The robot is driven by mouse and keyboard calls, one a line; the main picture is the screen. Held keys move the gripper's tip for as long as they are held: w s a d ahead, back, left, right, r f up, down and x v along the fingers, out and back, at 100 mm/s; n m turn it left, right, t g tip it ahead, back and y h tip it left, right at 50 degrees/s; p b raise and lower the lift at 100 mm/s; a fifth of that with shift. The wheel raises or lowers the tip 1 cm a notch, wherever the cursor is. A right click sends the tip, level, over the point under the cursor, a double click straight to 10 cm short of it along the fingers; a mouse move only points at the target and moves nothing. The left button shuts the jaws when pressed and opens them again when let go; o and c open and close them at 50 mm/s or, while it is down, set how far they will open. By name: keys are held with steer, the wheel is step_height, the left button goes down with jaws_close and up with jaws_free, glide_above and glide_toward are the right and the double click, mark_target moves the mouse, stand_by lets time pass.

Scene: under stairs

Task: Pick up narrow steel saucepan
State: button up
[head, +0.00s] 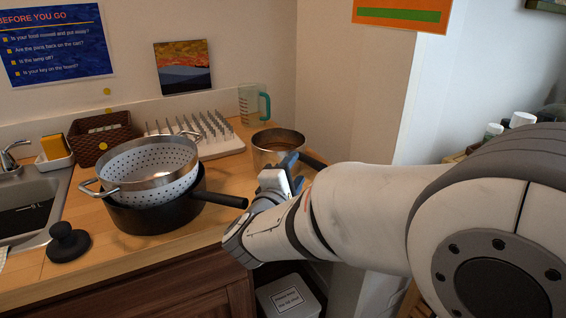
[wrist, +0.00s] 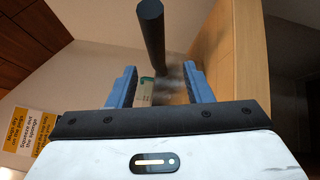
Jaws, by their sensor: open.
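The narrow steel saucepan (head: 277,148) stands on the wooden counter near its right end, in the head view. Its black handle (head: 313,161) points right, partly behind my gripper and arm. My gripper (head: 290,165) is open, with its blue fingers close in front of the saucepan. In the wrist view, a black bar (wrist: 151,35), which looks like the handle, reaches into the space between the open fingers (wrist: 160,85). I cannot tell whether either finger touches it. The pan's body is not clear in that view.
A black pan (head: 150,217) holding a white colander (head: 150,175) stands left of my gripper, its handle pointing towards it. A spiked drying rack (head: 205,135) and a measuring jug (head: 250,103) stand behind. The wall is close on the right.

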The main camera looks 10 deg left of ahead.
mark_target(306, 155)
steer(key=b+x, duration=0.1)
steer(key=x, duration=0.6)
steer(key=shift+w+d+r+b, duration=0.2)
steer(key=shift+w+d+b, duration=0.1)
steer(key=shift+b, duration=0.1)
steer(key=shift+c, duration=0.4)
steer(key=shift+s, duration=0.1)
jaws_close()
steer(key=shift+r, duration=0.15)
